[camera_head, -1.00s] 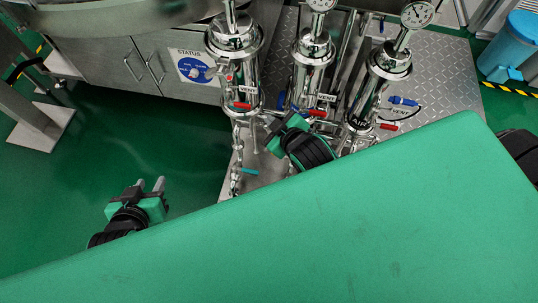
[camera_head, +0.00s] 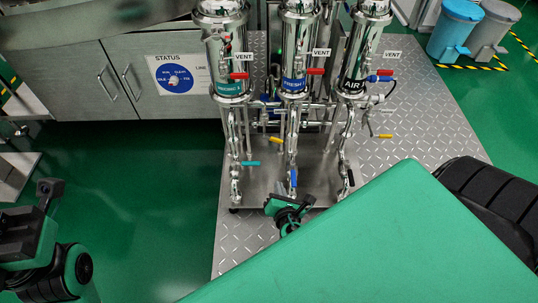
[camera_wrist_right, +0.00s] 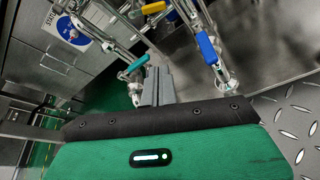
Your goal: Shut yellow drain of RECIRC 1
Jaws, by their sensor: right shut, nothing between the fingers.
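The left column has a teal label, too small to read surely as RECIRC 1. A yellow handle (camera_head: 276,140) sits on the pipework between the left and middle columns; it also shows at the top of the wrist view (camera_wrist_right: 153,8). A second yellow handle (camera_head: 384,136) is at the right, by the AIR column. My right gripper (camera_head: 276,203) is low in front of the pipes, below the yellow handle and apart from it. Its fingers (camera_wrist_right: 156,84) are shut and empty. My left gripper (camera_head: 45,192) is at the left edge, over open floor; its jaw opening is unclear.
A teal handle (camera_head: 250,163) and a blue handle (camera_head: 293,178) flank my right gripper's fingers; they also show in the wrist view. Red vent handles (camera_head: 239,76) are higher up. A cabinet (camera_head: 80,85) stands left. Bins (camera_head: 455,30) stand back right. Green floor at left is clear.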

